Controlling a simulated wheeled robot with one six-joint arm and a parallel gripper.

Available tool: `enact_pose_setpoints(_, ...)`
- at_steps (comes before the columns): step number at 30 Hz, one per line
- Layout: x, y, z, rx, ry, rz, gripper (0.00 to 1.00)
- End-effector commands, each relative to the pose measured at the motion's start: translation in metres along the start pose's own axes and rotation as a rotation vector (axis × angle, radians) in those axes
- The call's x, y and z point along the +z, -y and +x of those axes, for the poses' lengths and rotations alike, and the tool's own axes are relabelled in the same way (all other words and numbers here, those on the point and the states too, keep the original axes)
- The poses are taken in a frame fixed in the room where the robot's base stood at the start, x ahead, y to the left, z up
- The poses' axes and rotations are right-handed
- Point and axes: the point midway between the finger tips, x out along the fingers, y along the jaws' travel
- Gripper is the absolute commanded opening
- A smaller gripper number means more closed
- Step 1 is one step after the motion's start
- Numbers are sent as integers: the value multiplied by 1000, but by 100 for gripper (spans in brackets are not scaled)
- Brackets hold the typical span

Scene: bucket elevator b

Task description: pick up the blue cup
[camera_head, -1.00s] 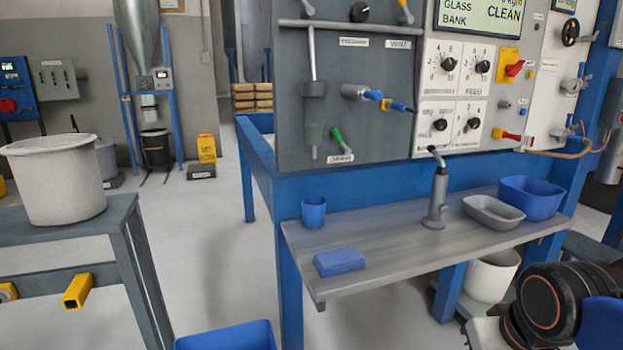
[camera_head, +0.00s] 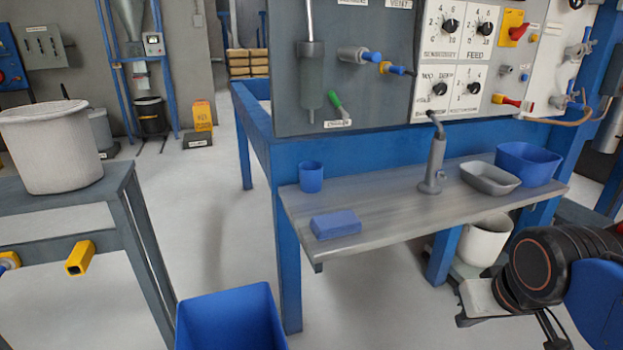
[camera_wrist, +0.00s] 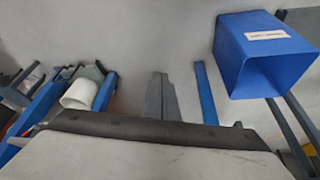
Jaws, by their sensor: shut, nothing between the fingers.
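The blue cup (camera_head: 311,177) stands upright at the left back of the grey shelf (camera_head: 400,205) in the head view. A flat blue block (camera_head: 335,224) lies in front of it. The cup cannot be made out in the wrist view. My gripper (camera_wrist: 162,82) shows in the middle of the wrist view, its grey fingers together and empty. My arm is at the lower right of the head view, well apart from the cup and to the right of the shelf's front edge.
A grey tap (camera_head: 433,160), a grey dish (camera_head: 489,178) and a blue basin (camera_head: 527,164) stand on the shelf's right part. A blue bin (camera_head: 230,322) is on the floor before the shelf. A white bucket (camera_head: 486,240) stands beneath. A control panel rises behind.

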Motion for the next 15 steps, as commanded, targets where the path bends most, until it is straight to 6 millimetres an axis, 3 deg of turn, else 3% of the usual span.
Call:
enact_pose_setpoints(2,0,0,0,0,0,0,0)
enact_pose_setpoints(5,-3,0,-1,1,-1,-1,24)
enact_pose_setpoints(8,-18,2,-5,6,-10,-8,48)
enact_pose_setpoints(11,-48,8,-12,17,-32,-21,72)
enact_pose_setpoints(15,-108,27,-25,32,-83,-38,75)
